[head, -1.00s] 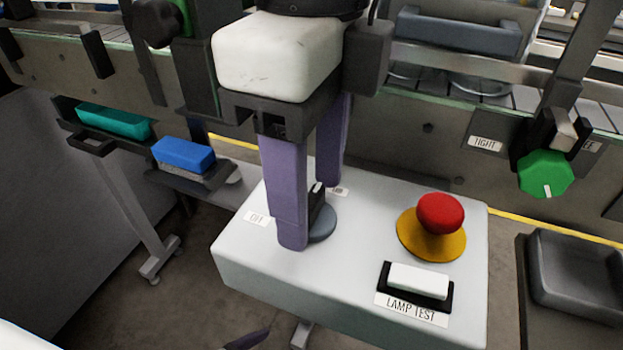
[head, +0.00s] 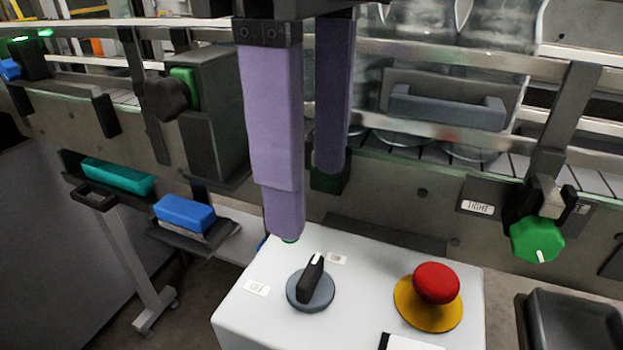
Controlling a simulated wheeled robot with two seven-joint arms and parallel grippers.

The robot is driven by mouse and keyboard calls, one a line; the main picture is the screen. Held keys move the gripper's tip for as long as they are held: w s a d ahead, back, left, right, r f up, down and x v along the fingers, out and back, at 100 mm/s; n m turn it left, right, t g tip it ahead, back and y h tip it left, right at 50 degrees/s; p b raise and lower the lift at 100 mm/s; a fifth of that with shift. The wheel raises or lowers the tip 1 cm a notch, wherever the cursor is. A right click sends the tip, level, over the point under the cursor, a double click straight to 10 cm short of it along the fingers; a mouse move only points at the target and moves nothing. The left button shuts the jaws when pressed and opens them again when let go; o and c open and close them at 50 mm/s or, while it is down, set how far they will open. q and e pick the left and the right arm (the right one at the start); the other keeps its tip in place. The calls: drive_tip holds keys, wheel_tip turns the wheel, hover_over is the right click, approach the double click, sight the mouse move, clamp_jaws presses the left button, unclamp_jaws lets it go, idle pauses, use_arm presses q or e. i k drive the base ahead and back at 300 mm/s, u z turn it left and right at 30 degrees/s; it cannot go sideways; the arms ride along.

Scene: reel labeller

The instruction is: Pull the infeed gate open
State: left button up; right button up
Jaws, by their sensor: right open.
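A grey bar handle (head: 447,110) sits on a clear panel (head: 460,40) behind the conveyor's front rail; this looks like the infeed gate, and the panel stands upright across the line. My right gripper (head: 307,200) points down with two purple fingers spread apart and nothing between them. It hangs to the left of the handle, nearer to me, above the back edge of the white control box. Its fingers hide part of the conveyor side. My left gripper is out of view.
The white control box (head: 370,290) carries a black selector switch (head: 311,283) and a red mushroom button (head: 437,282). A green knob (head: 537,239) sits at right. Blue (head: 185,212) and teal (head: 118,176) blocks lie on holders at left. A dark tray (head: 570,325) stands lower right.

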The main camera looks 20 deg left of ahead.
sight(167, 97)
drive_tip(key=k, duration=1.5)
